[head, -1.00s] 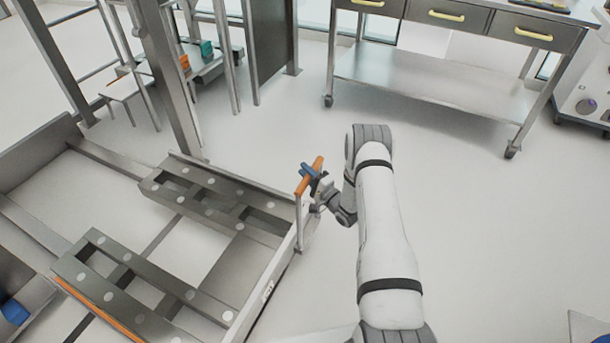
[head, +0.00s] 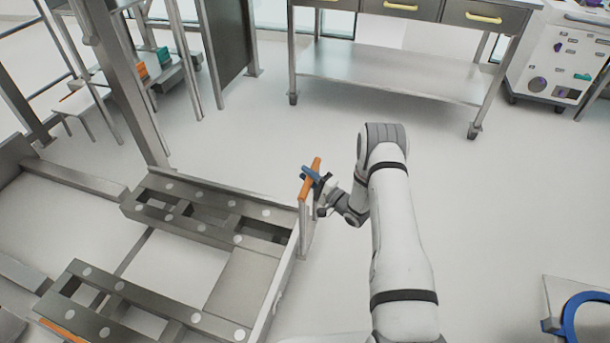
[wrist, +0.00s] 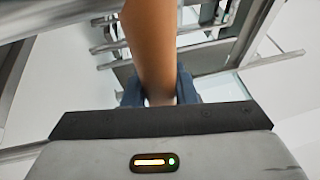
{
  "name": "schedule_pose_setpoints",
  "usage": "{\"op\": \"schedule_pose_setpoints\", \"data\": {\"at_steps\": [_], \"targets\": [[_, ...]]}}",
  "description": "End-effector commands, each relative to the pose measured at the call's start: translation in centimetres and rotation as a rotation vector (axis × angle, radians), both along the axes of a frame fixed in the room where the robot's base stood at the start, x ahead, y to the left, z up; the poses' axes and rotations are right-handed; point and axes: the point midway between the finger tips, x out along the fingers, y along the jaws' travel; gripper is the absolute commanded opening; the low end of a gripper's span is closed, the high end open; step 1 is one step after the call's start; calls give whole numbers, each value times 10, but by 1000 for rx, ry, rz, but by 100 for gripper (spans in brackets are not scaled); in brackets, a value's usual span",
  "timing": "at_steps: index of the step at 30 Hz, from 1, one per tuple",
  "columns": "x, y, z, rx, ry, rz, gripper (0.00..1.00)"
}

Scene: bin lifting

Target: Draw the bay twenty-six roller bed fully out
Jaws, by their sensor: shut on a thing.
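The roller bed (head: 254,262) is a grey metal frame with rails and round rollers, at the lower left of the head view. An orange handle (head: 309,182) stands on posts at its front edge. My gripper (head: 313,177) has blue fingers and is shut on this orange handle. In the wrist view the handle (wrist: 150,45) runs up between the blue fingers (wrist: 160,92). The bed's label is not readable now, so I cannot confirm the bay number. The left part of the bed is cut off by the picture edge.
A steel workbench (head: 390,72) with drawers stands at the back, and a white cabinet (head: 557,55) is at the upper right. A steel post (head: 125,85) rises behind the bed. A blue curved object (head: 575,315) lies at the lower right.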

Motion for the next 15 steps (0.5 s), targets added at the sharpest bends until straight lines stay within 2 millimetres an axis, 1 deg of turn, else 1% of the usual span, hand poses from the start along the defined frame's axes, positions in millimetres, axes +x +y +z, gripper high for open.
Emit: {"op": "schedule_pose_setpoints", "data": {"at_steps": [1, 3, 4, 12, 15], "targets": [[3, -6, 2, 2, -6, -17, 0], [3, -4, 3, 2, -7, -13, 0], [3, -3, 3, 2, -6, -12, 26], [0, 7, 2, 2, -4, 7, 47], [0, 9, 1, 2, -3, 11, 47]]}}
